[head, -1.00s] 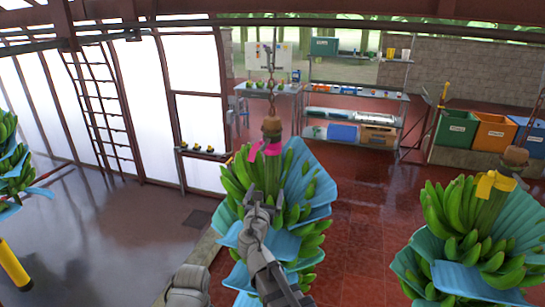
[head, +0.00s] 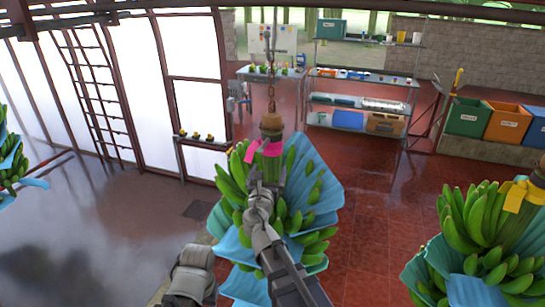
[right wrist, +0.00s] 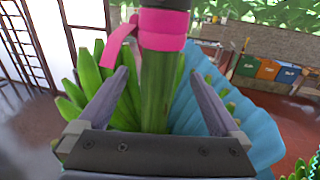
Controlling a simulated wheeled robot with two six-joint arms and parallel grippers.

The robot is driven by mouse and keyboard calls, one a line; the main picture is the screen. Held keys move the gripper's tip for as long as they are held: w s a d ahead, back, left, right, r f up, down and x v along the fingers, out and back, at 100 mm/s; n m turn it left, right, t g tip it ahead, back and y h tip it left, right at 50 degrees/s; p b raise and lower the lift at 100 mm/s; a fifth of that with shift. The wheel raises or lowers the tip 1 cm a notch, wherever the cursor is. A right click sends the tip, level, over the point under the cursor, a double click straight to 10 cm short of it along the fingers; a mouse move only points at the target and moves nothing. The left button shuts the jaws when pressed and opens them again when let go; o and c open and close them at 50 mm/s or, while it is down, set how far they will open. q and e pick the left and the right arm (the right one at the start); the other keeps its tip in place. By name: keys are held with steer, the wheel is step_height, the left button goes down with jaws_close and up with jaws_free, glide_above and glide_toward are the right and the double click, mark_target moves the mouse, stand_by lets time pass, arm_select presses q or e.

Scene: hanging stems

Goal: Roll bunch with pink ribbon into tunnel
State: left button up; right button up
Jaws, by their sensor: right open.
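The bunch with the pink ribbon (head: 318,190) hangs upright from a chain in the middle of the head view, with green bananas and blue sheets. The pink ribbon (head: 268,148) is tied around its stem; it also shows in the right wrist view (right wrist: 163,30). My right gripper (head: 264,180) is in front of the stem just below the ribbon. In the right wrist view its jaws (right wrist: 158,80) are open, one on each side of the green stem (right wrist: 158,100). I cannot make out the tunnel for certain. My left gripper is not in view.
A bunch with a yellow ribbon (head: 480,235) hangs at the right. Another bunch (head: 10,160) is cut off at the left edge. A bright panelled wall (head: 180,60) and a ladder (head: 95,90) stand at the left. Shelves (head: 360,100) and bins (head: 508,122) are behind. Red floor is clear between the bunches.

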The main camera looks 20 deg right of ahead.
mark_target(271, 163)
steer(key=x, duration=0.8)
steer(key=shift+s, duration=0.1)
steer(key=shift+c, duration=0.7)
jaws_close()
